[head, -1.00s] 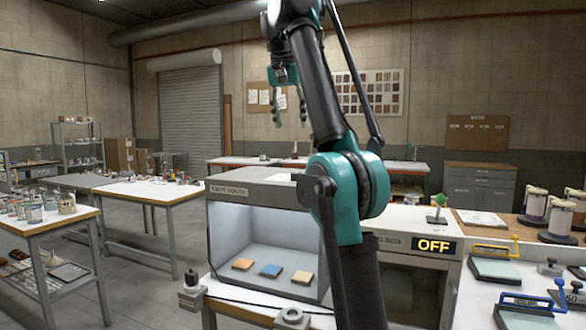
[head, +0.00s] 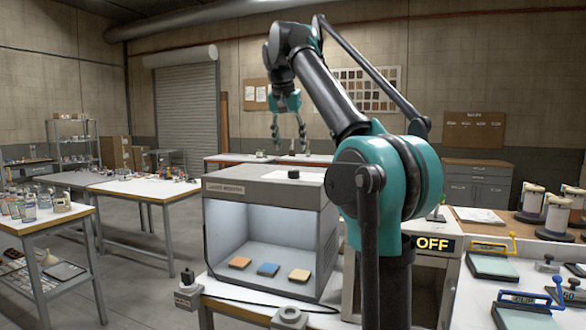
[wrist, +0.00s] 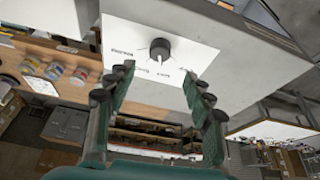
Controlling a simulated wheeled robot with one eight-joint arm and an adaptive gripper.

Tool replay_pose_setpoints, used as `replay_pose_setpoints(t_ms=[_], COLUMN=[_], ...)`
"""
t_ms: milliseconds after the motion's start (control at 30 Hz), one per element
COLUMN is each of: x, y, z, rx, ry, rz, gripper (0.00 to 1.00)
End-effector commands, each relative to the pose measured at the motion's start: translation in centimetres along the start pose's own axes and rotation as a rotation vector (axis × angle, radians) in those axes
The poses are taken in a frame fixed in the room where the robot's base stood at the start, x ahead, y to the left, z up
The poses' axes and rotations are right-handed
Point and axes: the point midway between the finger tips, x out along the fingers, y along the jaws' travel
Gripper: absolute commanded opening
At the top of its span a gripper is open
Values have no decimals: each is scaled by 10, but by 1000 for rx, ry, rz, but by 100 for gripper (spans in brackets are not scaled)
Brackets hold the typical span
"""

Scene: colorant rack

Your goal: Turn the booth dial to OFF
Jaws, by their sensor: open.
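The booth (head: 227,196) is a grey box with a lit open front, standing on a white table. The booth dial (wrist: 160,48) is a round black knob on a white label plate (wrist: 190,32) with several printed position names around it. A light mark on the knob points down toward the labels in the wrist view; I cannot read surely which one. The dial also shows as a small dark spot on the booth top in the head view (head: 293,174). My gripper (head: 289,148) is open and empty above the booth top. In the wrist view its fingers (wrist: 162,92) are apart, not touching the dial.
A black cable (head: 240,299) runs along the table front. White worktables (head: 145,188) stand at left.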

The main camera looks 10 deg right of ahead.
Motion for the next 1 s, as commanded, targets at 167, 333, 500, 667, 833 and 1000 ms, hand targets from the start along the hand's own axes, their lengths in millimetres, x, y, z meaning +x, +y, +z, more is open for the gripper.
replay_pose_setpoints(t_ms=[167,333,500,667,833,1000], x=[32,60,80,88,89,89], y=[1,1,0,0,0,0], z=[0,0,0,0,0,0], rx=[2,1,1,1,0,0], ry=[0,0,0,0,0,0], rz=[0,0,0,0,0,0], gripper=[53,53,53,53,53,44])
